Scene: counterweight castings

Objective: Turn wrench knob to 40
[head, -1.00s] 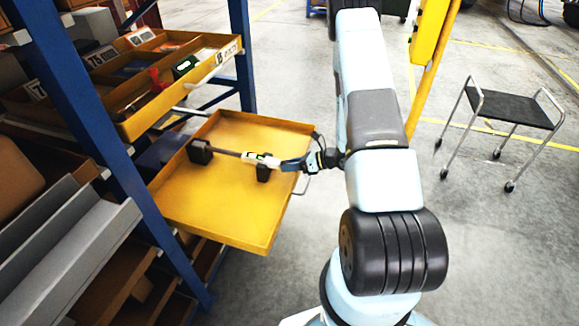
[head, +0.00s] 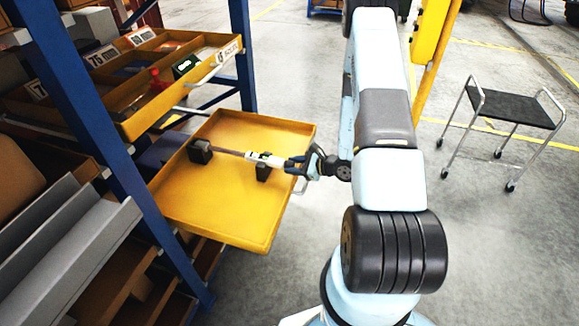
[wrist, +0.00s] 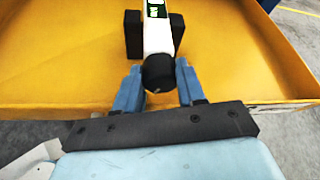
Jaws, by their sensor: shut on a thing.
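The torque wrench (head: 235,153) lies across black rests (head: 201,151) in the pulled-out yellow tray (head: 215,225). Its white body has a small display with green on it, too small to read in the head view. In the wrist view the white body (wrist: 158,38) ends in a dark round knob (wrist: 158,72) pointing at me. My gripper (head: 297,165) is at the wrench's right end, over the tray's right edge. In the wrist view its blue fingers (wrist: 159,82) stand on either side of the knob, shut on it. Any number on the knob is not readable.
Above the tray, a yellow drawer (head: 170,92) with compartments holds small items. A blue rack post (head: 110,150) stands left of the tray. A black-topped cart (head: 512,107) stands at the right. The grey floor between is mostly clear.

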